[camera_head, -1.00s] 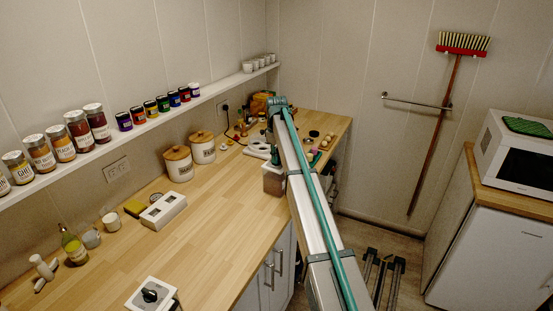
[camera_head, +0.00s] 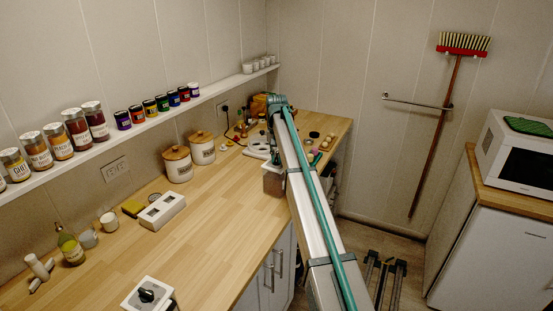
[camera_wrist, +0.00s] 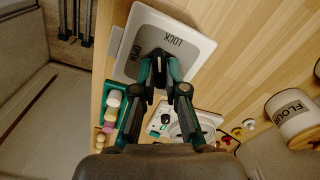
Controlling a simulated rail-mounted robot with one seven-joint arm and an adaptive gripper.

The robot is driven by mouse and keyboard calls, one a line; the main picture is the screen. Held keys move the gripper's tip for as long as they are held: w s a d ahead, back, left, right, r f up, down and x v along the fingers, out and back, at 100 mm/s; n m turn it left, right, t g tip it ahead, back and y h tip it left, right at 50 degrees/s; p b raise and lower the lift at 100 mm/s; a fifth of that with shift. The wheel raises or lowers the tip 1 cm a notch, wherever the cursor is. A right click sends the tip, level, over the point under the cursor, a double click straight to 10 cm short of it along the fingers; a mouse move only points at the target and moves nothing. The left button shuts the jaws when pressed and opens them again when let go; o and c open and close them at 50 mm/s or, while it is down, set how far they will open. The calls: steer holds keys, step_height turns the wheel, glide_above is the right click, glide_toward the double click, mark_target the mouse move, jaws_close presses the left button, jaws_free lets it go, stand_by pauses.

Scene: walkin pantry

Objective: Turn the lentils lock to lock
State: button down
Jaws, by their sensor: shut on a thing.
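In the wrist view a white square lid (camera_wrist: 202,48) with rounded corners carries the word LOCK on one side and what looks like OPEN on another. My gripper (camera_wrist: 160,68) is shut on a dark knob (camera_wrist: 158,58) at the middle of this lid. The fingers cover much of the knob, so its pointing direction is unclear. In the head view a clear container (camera_head: 272,180) stands on the counter beside my arm, which partly covers it. I cannot read a lentils label, and my gripper is hidden in that view.
The wooden counter (camera_head: 215,230) has wide clear room in front. A flour canister (camera_wrist: 293,116) and a green tray of small round things (camera_wrist: 112,108) are near the gripper. A white block with a black knob (camera_head: 147,295) sits at the counter's front. A jar shelf (camera_head: 125,134) lines the wall.

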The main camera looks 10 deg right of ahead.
steer(key=m, duration=0.5)
steer(key=shift+m+b, duration=0.3)
stand_by(0.4)
steer(key=c, duration=1.2)
jaws_free()
steer(key=shift+r, duration=0.1)
step_height(320, 180, up, 12)
